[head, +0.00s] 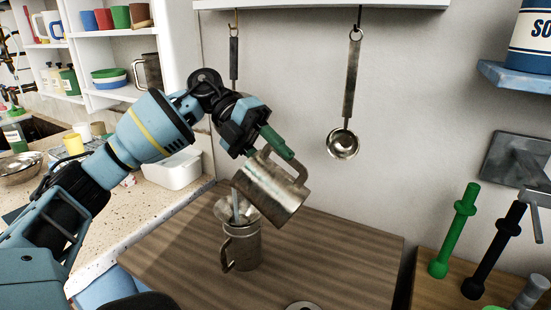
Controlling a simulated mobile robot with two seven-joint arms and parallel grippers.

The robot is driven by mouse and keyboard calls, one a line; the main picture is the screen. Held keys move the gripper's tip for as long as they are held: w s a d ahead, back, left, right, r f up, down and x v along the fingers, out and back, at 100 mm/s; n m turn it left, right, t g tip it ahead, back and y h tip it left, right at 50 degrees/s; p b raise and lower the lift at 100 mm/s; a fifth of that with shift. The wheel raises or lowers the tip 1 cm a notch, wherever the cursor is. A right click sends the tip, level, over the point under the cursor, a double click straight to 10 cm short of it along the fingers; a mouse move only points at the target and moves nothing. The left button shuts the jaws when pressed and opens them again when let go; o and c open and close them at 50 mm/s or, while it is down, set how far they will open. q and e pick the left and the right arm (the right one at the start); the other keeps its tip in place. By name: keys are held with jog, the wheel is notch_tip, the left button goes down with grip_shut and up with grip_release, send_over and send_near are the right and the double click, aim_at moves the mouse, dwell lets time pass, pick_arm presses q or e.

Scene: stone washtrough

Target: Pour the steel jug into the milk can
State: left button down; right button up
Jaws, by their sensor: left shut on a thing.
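The steel jug (272,190) is a shiny metal vessel. My left gripper (275,146), with green fingers, is shut on it at its upper side. The jug is strongly tilted above the milk can (243,248), with its lower left part close to the can's mouth. The milk can is a grey metal vessel with a flared top and a side handle, upright on the wooden top. A thin pale vertical strip shows between jug and can mouth; it looks like a stream, but I cannot be sure. The can's inside is largely hidden. My right gripper is not in view.
The wooden top (340,262) is clear right of the can, except a round metal piece (302,306) at the front edge. Two ladles (343,142) hang on the wall behind. Green (452,232) and black (494,250) upright tools stand at right. A white basin (176,170) sits at left.

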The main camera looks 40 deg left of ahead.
pick_arm(q)
jog(key=shift+a+h, duration=0.25)
jog(key=shift+h, duration=0.05)
dwell(0.4)
jog(key=shift+b, duration=0.35)
dwell(0.4)
jog(key=shift+s+a+f+h+b, duration=0.1)
jog(key=shift+a+f+h+b, duration=0.2)
jog(key=shift+b, duration=0.1)
jog(key=shift+a, duration=0.15)
jog(key=shift+r+h+b, duration=0.15)
jog(key=shift+h+b, duration=0.15)
jog(key=shift+a, duration=0.1)
dwell(0.7)
